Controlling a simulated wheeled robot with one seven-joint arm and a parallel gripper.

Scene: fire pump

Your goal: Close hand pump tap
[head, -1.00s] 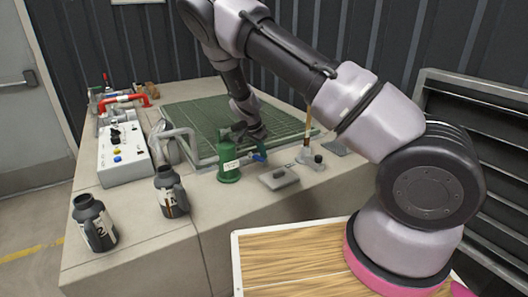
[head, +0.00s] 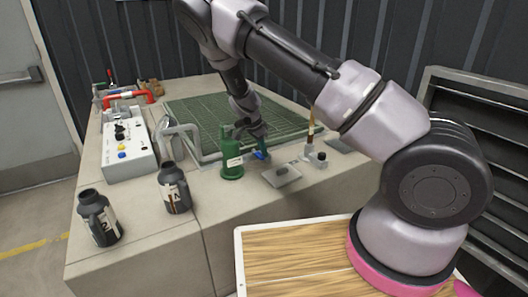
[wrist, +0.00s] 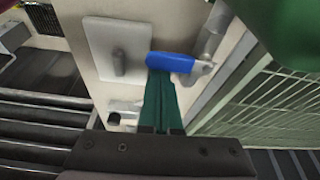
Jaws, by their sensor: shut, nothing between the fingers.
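The green hand pump (head: 231,160) stands upright on the bench near its front edge, and part of it shows at the top right of the wrist view (wrist: 290,25). Its blue tap handle (wrist: 170,62) sits on a grey metal pipe. In the head view the blue handle (head: 262,154) shows only as a small patch just right of the pump. My gripper (wrist: 160,100) is shut and empty. Its green fingertips are at the blue handle's near side; I cannot tell whether they touch it. In the head view my dark wrist hides part of this spot.
A grey plate with a knob (head: 281,175) lies right of the pump. A green grate (head: 190,108) lies behind. A control box (head: 128,150), two dark bottles (head: 98,222) (head: 174,190) and red pipework (head: 125,95) stand to the left.

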